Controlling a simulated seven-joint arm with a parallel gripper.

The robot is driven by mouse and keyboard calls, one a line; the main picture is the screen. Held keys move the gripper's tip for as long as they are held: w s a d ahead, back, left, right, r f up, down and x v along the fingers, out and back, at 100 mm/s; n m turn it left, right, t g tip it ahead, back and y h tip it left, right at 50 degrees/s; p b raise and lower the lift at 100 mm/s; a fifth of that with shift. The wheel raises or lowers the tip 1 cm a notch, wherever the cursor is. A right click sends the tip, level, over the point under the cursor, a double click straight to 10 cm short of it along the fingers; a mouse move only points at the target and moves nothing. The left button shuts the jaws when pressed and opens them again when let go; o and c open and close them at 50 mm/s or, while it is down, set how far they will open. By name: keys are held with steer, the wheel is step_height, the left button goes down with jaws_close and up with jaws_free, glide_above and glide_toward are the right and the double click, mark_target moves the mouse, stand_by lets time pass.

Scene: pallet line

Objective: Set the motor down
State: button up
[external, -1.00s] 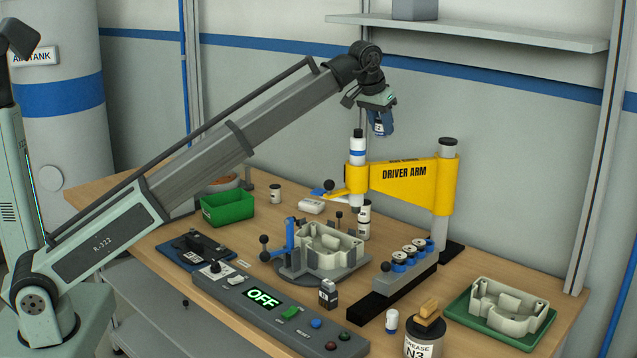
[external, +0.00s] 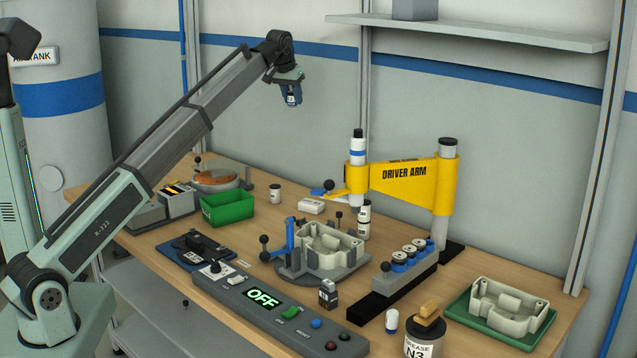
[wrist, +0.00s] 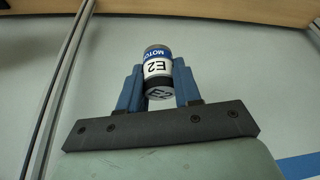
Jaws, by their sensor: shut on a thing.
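In the wrist view my gripper (wrist: 158,88) is shut on the motor (wrist: 157,70), a small cylinder with a blue and white label reading "MOTO" and "E2" and a dark end. The motor (external: 291,98) is small in the external view, between the fingertips and clear of everything below. The finger pads hide its sides.
The wooden bench (external: 165,238) holds a green bin (external: 228,209), a fixture with a pale housing (external: 330,245), a yellow driver arm (external: 400,182), a control box (external: 262,310) reading OFF, and a green tray (external: 463,315) with another housing.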

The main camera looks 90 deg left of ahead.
steer(key=s+a+n, duration=0.2)
steer(key=s+a, duration=0.9)
steer(key=s, duration=0.5)
steer(key=shift+w+a+f, duration=0.1)
steer(key=shift+w+f, duration=0.1)
steer(key=shift+f, duration=8.8)
steer(key=shift+w+a+f, duration=0.1)
steer(key=shift+w+f, duration=0.05)
steer(key=shift+f, duration=8.8)
steer(key=shift+g, duration=0.3)
steer(key=o, duration=0.8)
steer(key=shift+f, duration=0.15)
steer(key=v, duration=1.2)
steer(key=shift+d, duration=0.25)
